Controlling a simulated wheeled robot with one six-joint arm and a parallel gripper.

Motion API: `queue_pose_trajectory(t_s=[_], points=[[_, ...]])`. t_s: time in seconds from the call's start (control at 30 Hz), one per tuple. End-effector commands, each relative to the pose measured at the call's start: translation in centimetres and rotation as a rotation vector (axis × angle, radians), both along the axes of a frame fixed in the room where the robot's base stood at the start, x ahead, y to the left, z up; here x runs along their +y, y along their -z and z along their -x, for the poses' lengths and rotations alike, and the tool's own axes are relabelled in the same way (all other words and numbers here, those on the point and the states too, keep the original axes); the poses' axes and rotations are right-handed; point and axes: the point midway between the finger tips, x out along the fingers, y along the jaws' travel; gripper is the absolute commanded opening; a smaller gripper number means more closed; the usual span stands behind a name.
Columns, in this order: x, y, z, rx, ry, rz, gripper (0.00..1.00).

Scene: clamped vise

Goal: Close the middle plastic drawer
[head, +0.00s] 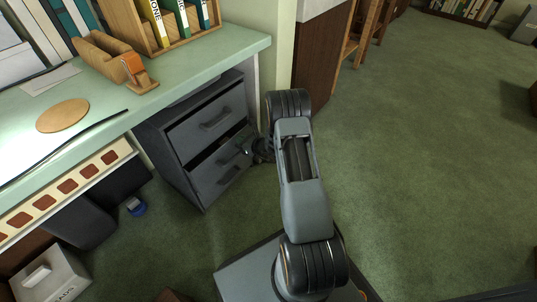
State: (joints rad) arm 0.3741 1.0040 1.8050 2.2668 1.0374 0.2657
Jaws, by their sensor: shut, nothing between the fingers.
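A dark grey plastic drawer unit (173,161) stands on the floor under the green desk. Its upper drawer front (190,132) has a grey bar handle and looks flush. Below it is a dark gap, and then a lower front (212,187) with its own handle. This lower front seems to stand out from the unit; I cannot tell for sure whether it is the middle drawer. My gripper (247,150) is shut and empty at the right end of that gap, close to the drawer fronts. Whether it touches them is unclear.
A dark bin (80,222) and a labelled box (50,275) stand at lower left. Green carpet on the right is clear.

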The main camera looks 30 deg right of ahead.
Motion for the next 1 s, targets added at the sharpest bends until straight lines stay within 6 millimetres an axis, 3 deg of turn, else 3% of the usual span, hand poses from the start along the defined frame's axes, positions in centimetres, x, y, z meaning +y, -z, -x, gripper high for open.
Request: queue_pose_trajectory(t_s=[0.6,0.77,0.87,0.93,1.0], points=[[-4.1,-2.7,9.2,0.0,0.0,-0.001,0.0],[-4.3,-3.5,10.3,0.0,-0.005,-0.001,0.0],[-4.0,-5.6,10.2,-0.006,-0.017,0.003,0.0],[-3.8,-8.0,9.4,-0.016,-0.05,0.039,0.0],[-3.9,-10.0,8.2,-0.034,-0.148,0.234,0.0]])
